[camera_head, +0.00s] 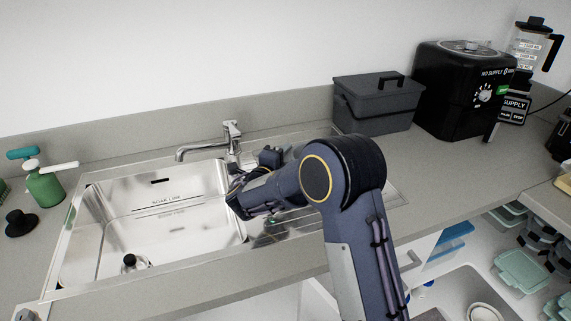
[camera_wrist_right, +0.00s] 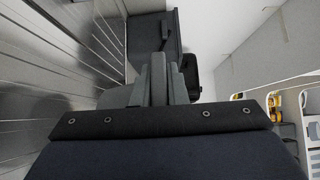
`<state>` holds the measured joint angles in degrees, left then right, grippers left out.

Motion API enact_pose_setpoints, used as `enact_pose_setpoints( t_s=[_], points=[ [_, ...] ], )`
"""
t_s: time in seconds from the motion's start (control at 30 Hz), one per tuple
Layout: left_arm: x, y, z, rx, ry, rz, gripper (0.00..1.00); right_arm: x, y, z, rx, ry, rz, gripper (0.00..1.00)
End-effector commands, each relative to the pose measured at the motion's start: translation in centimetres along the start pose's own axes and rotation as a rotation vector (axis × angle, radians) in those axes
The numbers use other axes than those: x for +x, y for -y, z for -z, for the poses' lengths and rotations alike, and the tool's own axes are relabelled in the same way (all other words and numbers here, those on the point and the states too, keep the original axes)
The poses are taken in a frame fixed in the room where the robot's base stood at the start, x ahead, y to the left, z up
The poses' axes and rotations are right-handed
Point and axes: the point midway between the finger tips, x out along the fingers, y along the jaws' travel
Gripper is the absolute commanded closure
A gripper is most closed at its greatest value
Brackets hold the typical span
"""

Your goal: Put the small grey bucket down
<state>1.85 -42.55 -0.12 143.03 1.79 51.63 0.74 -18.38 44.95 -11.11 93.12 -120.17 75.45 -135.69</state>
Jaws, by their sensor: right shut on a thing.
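My right gripper (camera_head: 270,157) is over the drainboard side of the sink, mostly hidden behind my own arm in the head view. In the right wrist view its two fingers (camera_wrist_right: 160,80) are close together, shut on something. A rounded grey shape (camera_wrist_right: 117,97) shows just beside the fingers and looks like part of the small grey bucket. The bucket is otherwise hidden, and I cannot tell whether it touches the surface below. My left gripper is out of view.
A lidded dark grey box (camera_head: 378,105) stands at the back, right of the tap (camera_head: 215,145). A black appliance (camera_head: 462,88) stands beside it. The steel sink basin (camera_head: 165,195) is left of my arm. A green bottle (camera_head: 44,187) stands at far left. Counter right of my arm is clear.

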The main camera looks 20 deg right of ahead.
Motion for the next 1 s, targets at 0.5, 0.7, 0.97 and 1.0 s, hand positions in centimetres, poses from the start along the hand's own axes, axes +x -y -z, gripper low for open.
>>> enact_pose_setpoints(
  t_s=[0.5, 0.7, 0.97, 1.0],
  points=[
    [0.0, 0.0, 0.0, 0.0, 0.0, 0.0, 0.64, 1.0, -4.1, -0.3, 0.001, -0.001, 0.004, 1.0],
    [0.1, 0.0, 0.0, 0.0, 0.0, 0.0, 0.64, 1.0, -4.1, -0.3, 0.001, -0.001, 0.004, 1.0],
    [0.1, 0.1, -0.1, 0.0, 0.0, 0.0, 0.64, 0.9, -4.5, -0.3, 0.001, 0.0, 0.0, 0.66],
    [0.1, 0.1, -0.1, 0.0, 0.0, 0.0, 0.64, 0.9, -4.5, -0.3, 0.001, 0.0, 0.0, 0.66]
  ],
)
